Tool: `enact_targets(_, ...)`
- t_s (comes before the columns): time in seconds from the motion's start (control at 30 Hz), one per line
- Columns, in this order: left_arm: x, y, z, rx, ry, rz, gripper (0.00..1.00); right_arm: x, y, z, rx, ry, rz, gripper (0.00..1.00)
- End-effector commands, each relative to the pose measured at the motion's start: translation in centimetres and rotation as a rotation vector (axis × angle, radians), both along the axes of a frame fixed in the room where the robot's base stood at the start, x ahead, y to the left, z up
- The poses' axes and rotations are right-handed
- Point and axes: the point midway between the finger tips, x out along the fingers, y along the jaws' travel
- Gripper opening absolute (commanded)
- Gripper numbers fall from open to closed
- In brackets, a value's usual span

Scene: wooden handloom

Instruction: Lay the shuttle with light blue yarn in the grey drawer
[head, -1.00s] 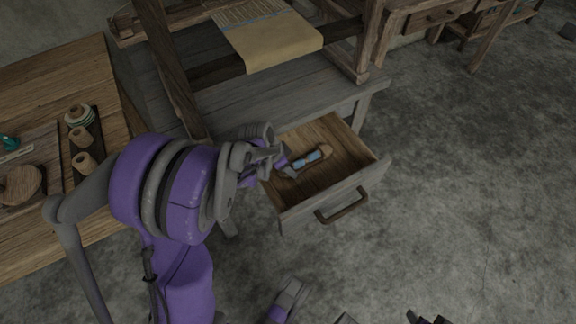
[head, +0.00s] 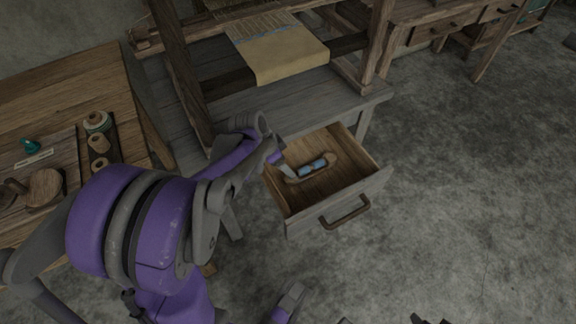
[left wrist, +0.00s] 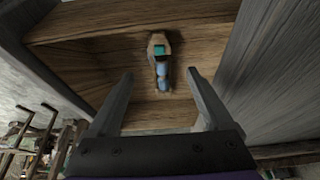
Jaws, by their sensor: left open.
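The shuttle with light blue yarn (head: 313,166) lies on the wooden floor of the grey drawer (head: 338,206), which is pulled out below the loom. In the left wrist view the shuttle (left wrist: 161,68) lies ahead of and between the fingers, with its blue yarn and a teal patch showing. My left gripper (left wrist: 160,90) is open and empty, with visible space between each finger and the shuttle. In the head view the left gripper (head: 284,167) is at the drawer's left side, partly hidden by its own wrist.
A wooden handloom with tan cloth (head: 281,54) stands on the grey table (head: 285,103) above the drawer. A wooden table (head: 62,92) at left holds spools (head: 98,143) and a round wooden piece (head: 45,188). The floor right of the drawer is clear.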

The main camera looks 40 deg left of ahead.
Motion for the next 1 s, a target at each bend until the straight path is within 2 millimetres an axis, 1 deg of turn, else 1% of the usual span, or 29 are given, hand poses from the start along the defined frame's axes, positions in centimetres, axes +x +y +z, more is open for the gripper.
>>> enact_targets(0.03,-0.3,0.2,0.9,0.000,-0.001,0.002,0.85,0.0,0.0,0.5,0.000,-0.002,0.000,0.52)
enact_targets(0.1,-0.6,0.3,1.6,0.000,-0.001,0.002,0.85,-0.1,0.0,0.7,0.000,-0.003,0.000,0.52)
enact_targets(0.2,-0.8,0.2,2.1,0.000,0.000,0.003,0.85,-0.1,0.0,0.9,0.000,-0.003,0.000,0.52)
enact_targets(0.27,-1.1,-0.5,2.5,0.000,0.005,0.009,0.85,-0.1,0.0,0.9,0.000,-0.003,0.000,0.52)
enact_targets(0.37,-2.3,-2.9,3.2,0.002,0.022,0.043,0.85,-0.1,0.0,0.9,0.000,-0.003,0.000,0.52)
enact_targets(0.47,-4.5,-6.6,4.2,0.008,0.042,0.106,0.85,-0.1,0.0,0.9,0.000,-0.003,0.000,0.52)
enact_targets(0.5,-5.7,-8.1,4.5,0.011,0.049,0.136,0.85,-0.1,0.0,0.9,0.000,-0.003,0.000,0.52)
enact_targets(0.57,-7.5,-10.0,4.9,0.016,0.051,0.182,0.85,-0.1,0.0,0.9,0.000,-0.003,0.000,0.52)
enact_targets(0.6,-8.7,-11.2,5.1,0.017,0.049,0.212,0.85,-0.1,0.0,0.9,0.000,-0.003,0.000,0.52)
enact_targets(0.7,-11.4,-13.3,5.2,0.017,0.036,0.280,0.85,-0.1,0.0,0.9,0.000,-0.003,0.000,0.52)
enact_targets(0.83,-13.9,-14.9,5.1,0.010,0.013,0.346,0.85,-0.1,0.0,0.9,0.000,-0.003,0.000,0.52)
enact_targets(0.9,-14.7,-15.3,5.0,0.005,0.005,0.369,0.85,-0.1,0.0,0.9,0.000,-0.003,0.000,0.52)
enact_targets(1.0,-15.2,-15.5,4.9,0.001,-0.003,0.387,0.85,-0.1,0.0,0.9,0.000,-0.003,0.000,0.52)
